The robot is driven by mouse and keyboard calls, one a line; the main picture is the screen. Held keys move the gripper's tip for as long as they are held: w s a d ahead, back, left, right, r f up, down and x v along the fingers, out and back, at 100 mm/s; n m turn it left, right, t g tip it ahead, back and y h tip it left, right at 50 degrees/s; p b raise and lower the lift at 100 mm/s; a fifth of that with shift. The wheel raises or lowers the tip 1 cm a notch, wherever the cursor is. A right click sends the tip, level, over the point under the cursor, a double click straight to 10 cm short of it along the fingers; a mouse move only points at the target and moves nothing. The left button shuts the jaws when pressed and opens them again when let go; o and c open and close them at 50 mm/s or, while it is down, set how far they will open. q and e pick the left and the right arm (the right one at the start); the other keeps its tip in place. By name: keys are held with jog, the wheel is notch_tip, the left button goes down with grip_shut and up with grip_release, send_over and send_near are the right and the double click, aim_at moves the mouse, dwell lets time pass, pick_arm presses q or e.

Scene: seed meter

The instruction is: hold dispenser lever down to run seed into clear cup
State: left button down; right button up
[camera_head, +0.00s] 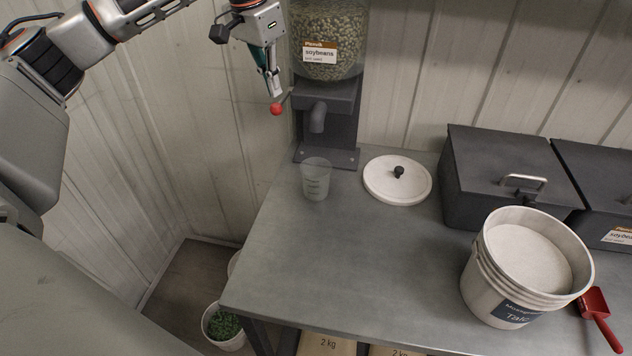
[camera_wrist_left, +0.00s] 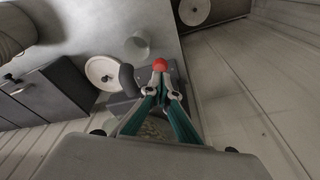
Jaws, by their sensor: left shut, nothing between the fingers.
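The dispenser has a clear hopper of soybeans (camera_head: 330,42) and a dark spout (camera_head: 317,119). Its lever ends in a red knob (camera_head: 277,109), left of the spout; the knob also shows in the left wrist view (camera_wrist_left: 159,64). My left gripper (camera_head: 275,94) is shut and empty, pointing down with its tips just above or touching the knob; I cannot tell which. In the left wrist view the closed tips (camera_wrist_left: 160,73) meet at the knob. The clear cup (camera_head: 316,180) stands upright on the table in front of the dispenser base; no seed shows in it. My right gripper is out of view.
A white lid (camera_head: 397,180) lies right of the cup. Dark bins (camera_head: 505,165), a talc bucket (camera_head: 481,275) and a red scoop (camera_head: 594,306) are farther right. The wall is close behind the dispenser. The table's middle (camera_head: 370,260) is clear.

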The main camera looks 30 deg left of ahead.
aim_at(273, 104)
pick_arm(q)
jog(key=shift+f, duration=2.75)
dwell(0.5)
notch_tip(273, 104, up, 9)
jog(key=shift+r, duration=0.1)
dwell(0.4)
jog(key=shift+s, duration=0.1)
dwell(1.0)
